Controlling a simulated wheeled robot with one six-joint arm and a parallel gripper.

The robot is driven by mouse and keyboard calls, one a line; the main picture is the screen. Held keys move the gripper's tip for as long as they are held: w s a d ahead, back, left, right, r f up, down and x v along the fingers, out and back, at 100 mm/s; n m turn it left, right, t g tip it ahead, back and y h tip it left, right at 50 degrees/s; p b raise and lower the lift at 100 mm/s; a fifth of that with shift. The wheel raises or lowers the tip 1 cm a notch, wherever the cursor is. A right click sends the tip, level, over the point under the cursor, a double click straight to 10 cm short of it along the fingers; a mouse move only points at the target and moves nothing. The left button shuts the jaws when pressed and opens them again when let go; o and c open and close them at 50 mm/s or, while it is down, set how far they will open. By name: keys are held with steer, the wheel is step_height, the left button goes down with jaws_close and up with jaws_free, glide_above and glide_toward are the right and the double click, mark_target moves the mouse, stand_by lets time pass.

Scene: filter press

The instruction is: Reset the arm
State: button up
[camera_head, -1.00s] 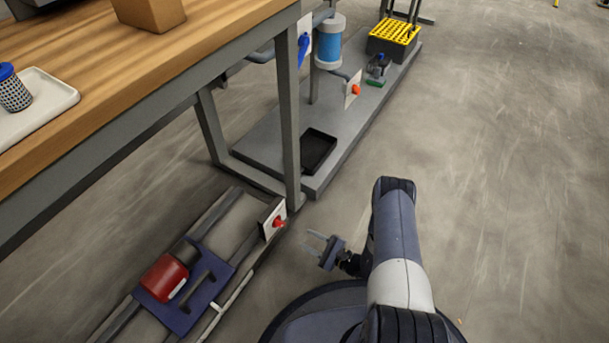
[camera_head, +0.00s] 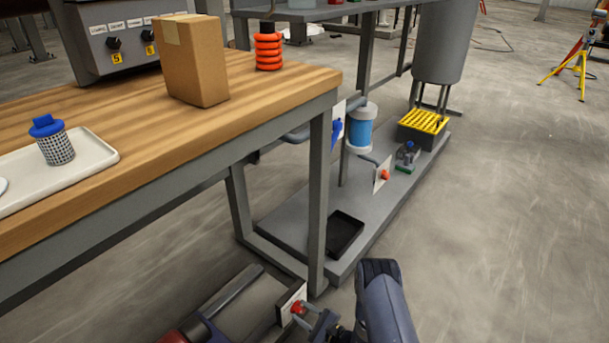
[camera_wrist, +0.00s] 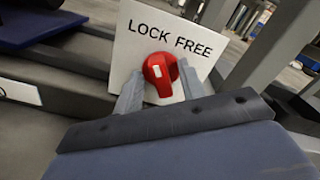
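My gripper (camera_wrist: 160,92) is open, its two grey fingers apart in the wrist view. A red knob (camera_wrist: 161,70) with a white mark shows between the fingertips; I cannot tell whether they touch it. The knob sits on a white plate (camera_wrist: 133,45) lettered "LOCK FREE". In the head view, the gripper (camera_head: 322,322) is at the bottom edge, beside the plate with the red knob (camera_head: 297,307) at the foot of the bench leg. My arm (camera_head: 384,305) partly shows at the bottom.
The wooden bench (camera_head: 270,95) carries a cardboard box (camera_head: 192,65) and a white tray (camera_head: 95,155) with a blue-capped mesh cup (camera_head: 54,142). A grey platform (camera_head: 280,222) holds a black tray (camera_head: 344,234) and a yellow-topped crate (camera_head: 423,124). The floor (camera_head: 510,220) at right is clear.

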steer(key=p+v, duration=0.3)
steer(key=v, duration=0.8)
steer(key=b+x, duration=0.3)
steer(key=x, duration=0.7)
steer(key=shift+w+a+f, duration=0.15)
steer(key=shift+a, duration=0.1)
steer(key=shift+w+a, duration=0.2)
steer(key=m, duration=0.5)
steer(key=shift+d+m, duration=0.15)
steer(key=shift+m, duration=0.15)
steer(key=m, duration=0.1)
steer(key=m+p, duration=0.1)
steer(key=m, duration=0.1)
steer(key=shift+w+r+m, duration=0.1)
steer(key=shift+r+m, duration=0.15)
steer(key=shift+m, duration=0.05)
steer(key=shift+w+d, duration=0.1)
steer(key=shift+d, duration=0.1)
